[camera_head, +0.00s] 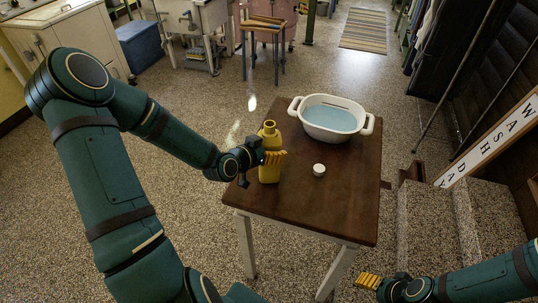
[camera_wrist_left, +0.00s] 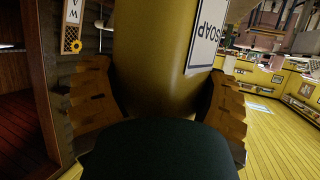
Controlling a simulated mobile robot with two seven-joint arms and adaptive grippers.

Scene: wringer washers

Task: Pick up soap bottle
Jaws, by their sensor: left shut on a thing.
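The soap bottle (camera_head: 269,168) is yellow with an open neck and stands upright at the left edge of the small brown table (camera_head: 340,205). I cannot tell whether it touches the tabletop. My left gripper (camera_head: 272,158) is shut on the bottle's side. In the left wrist view the soap bottle (camera_wrist_left: 165,55) fills the space between the two ridged fingers, and its white label reads SOAP. A small white cap (camera_head: 319,170) lies on the table to the right of the bottle. My right gripper (camera_head: 369,281) is low at the bottom right, away from the table; its finger opening is unclear.
A white two-handled basin (camera_head: 332,119) of bluish water stands at the back of the table. Steps (camera_head: 429,224) and a WASH DAY sign (camera_head: 492,140) are at the right. A blue stool (camera_head: 262,56) and washers stand farther back. The table's front right is clear.

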